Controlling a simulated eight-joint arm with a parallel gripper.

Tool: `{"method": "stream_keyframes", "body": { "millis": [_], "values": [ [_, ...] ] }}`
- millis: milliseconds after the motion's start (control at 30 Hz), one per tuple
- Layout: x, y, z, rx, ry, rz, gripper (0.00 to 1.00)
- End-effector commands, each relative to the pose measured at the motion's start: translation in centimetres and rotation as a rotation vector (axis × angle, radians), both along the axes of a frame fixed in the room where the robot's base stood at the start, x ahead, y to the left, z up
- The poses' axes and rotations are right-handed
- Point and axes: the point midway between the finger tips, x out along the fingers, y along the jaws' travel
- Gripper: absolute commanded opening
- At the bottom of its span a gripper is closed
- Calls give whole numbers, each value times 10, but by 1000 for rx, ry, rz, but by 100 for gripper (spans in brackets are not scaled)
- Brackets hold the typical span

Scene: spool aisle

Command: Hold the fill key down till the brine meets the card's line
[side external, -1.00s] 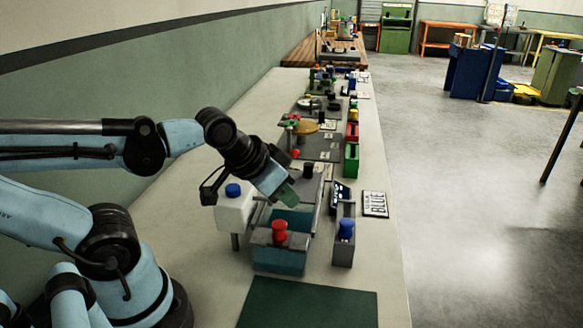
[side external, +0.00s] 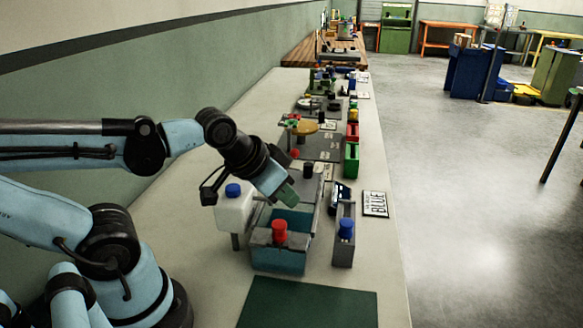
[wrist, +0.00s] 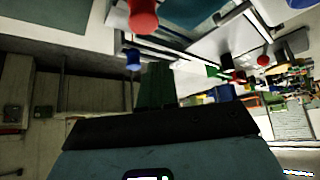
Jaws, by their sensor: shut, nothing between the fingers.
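An open-topped grey tank (side external: 262,262) with teal brine or a teal interior (side external: 290,222) stands below and in front of my gripper (side external: 289,196). A red knob (side external: 279,230) is on its near end; it also shows in the wrist view (wrist: 143,15). A narrow grey stand to the right carries a blue knob (side external: 346,228), also in the wrist view (wrist: 133,58). A white card (side external: 375,204) reading BLUE lies further right. My gripper's green fingers are shut and empty, above the tank and apart from both knobs. Which knob is the fill key, and any card line, I cannot tell.
A white jug (side external: 234,209) with a blue cap stands left of the tank. A small dark panel (side external: 338,194) stands behind the blue knob. A dark green mat (side external: 307,304) lies in front. More devices line the bench behind; its right edge drops to open floor.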

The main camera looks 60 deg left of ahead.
Motion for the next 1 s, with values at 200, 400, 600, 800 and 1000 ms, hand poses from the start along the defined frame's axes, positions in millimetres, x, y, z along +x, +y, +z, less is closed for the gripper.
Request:
{"method": "stream_keyframes", "body": {
  "millis": [200, 400, 600, 800, 1000],
  "values": [
    [0, 0, 0, 0, 0, 0, 0],
    [0, 0, 0, 0, 0, 0, 0],
    [-1, 6, 1, -5, 15, 12, 0],
    [-8, 31, 9, -51, 98, 58, 0],
    [-21, 60, 27, -149, 180, 90, 0]
  ]
}}
